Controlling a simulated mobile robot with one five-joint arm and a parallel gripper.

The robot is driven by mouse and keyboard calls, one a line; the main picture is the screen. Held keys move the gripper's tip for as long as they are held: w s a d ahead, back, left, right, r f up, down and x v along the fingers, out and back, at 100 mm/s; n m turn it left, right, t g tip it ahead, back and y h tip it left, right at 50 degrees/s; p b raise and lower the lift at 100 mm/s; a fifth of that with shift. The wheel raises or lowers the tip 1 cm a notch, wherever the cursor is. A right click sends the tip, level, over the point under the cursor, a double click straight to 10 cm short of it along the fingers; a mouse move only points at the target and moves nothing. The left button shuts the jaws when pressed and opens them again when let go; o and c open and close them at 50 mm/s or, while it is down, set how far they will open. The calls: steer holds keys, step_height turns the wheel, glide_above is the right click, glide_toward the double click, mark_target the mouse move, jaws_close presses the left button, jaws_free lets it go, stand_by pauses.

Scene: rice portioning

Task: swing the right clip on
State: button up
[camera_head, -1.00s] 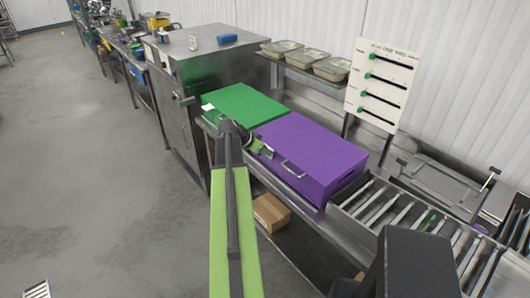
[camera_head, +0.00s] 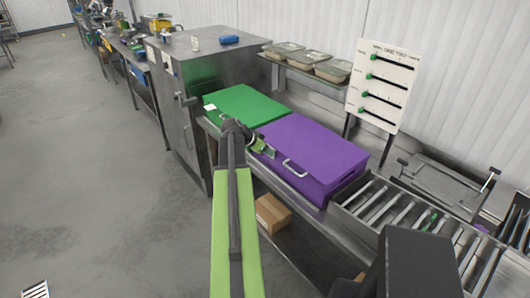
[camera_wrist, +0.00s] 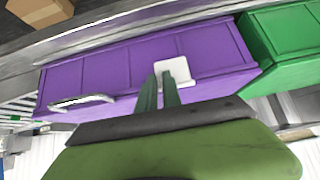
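A purple lidded box (camera_head: 315,150) stands on the steel bench, with a metal handle on its front face. In the wrist view the purple box (camera_wrist: 120,75) fills the middle, its handle (camera_wrist: 82,102) at the left. A small whitish plate (camera_wrist: 174,68), possibly the clip, lies against the box's front face. My gripper (camera_wrist: 160,78) has its two dark green fingers close together, tips at the plate's near edge. Whether they pinch it I cannot tell. In the head view my gripper (camera_head: 262,146) is at the box's front left corner, partly hidden by my arm.
A green box (camera_head: 246,106) stands directly left of the purple one. A roller conveyor (camera_head: 385,205) lies to the right. A cardboard box (camera_head: 272,213) sits on the shelf below. Food trays (camera_head: 308,58) rest on a rear shelf.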

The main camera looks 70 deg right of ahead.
steer(key=shift+s+d, duration=0.55)
steer(key=shift+r, duration=0.1)
steer(key=o, duration=0.7)
steer(key=shift+r, duration=0.1)
steer(key=o, duration=0.4)
steer(key=shift+w+a+r+p, duration=0.25)
steer(key=shift+r+p, duration=0.3)
steer(key=shift+p, duration=0.3)
steer(key=shift+o, duration=1.1)
steer(key=shift+a+r+p, duration=0.15)
steer(key=shift+r+p, duration=0.3)
steer(key=shift+p, duration=0.1)
steer(key=shift+w+a+r+p, duration=0.1)
steer(key=shift+w+r+p, duration=0.15)
steer(key=shift+p, duration=0.15)
steer(key=shift+w+a+r+p, duration=0.35)
steer(key=shift+a+r+p, duration=0.05)
steer(key=shift+a+p, duration=0.1)
steer(key=shift+w+a+r+p, duration=0.35)
steer(key=shift+a, duration=0.15)
